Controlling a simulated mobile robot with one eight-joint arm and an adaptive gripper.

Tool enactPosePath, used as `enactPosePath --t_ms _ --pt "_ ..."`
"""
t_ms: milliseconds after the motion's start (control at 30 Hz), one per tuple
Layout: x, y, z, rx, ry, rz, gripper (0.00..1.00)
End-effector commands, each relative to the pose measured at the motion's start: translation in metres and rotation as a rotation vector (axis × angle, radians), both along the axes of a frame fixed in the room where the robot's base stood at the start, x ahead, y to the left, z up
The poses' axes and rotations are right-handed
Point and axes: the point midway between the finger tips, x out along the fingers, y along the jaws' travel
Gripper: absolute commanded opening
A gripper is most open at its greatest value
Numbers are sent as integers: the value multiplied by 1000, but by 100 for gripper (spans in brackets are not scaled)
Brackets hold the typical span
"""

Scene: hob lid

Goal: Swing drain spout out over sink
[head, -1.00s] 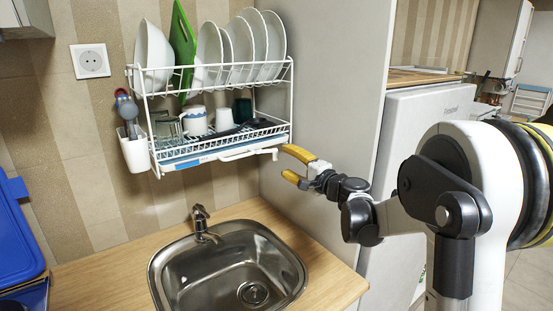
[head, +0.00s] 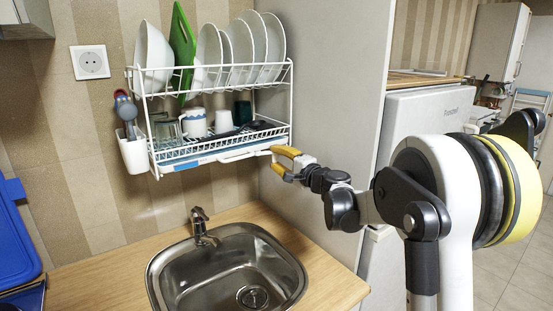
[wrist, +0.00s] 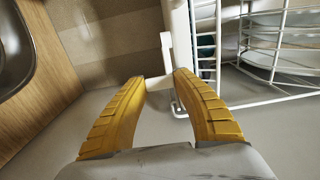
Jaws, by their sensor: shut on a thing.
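The white drain spout (head: 240,155) lies along the lower front of the wall-mounted dish rack (head: 291,95), its free end to the right. My gripper (head: 276,158) has its yellow fingers at that right end. In the wrist view the white end of the spout (wrist: 167,50) reaches in between the fingertips of my gripper (wrist: 160,78), which is shut on it. The fingers partly hide the grip. The steel sink (head: 180,268) is set in the counter below the rack; its edge also shows in the wrist view (wrist: 18,55).
A faucet (head: 201,225) rises at the back of the sink. Plates (head: 273,47) and cups (head: 194,123) stand in the rack. A grey side panel (head: 330,80) stands close to the right of the rack. The space between rack and sink is clear.

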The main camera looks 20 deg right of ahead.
Motion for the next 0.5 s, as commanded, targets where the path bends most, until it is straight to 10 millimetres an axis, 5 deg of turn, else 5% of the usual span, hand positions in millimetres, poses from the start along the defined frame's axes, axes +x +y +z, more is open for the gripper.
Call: enactPosePath --t_ms 500 --pt "-9 5 1 0 0 -143 5"
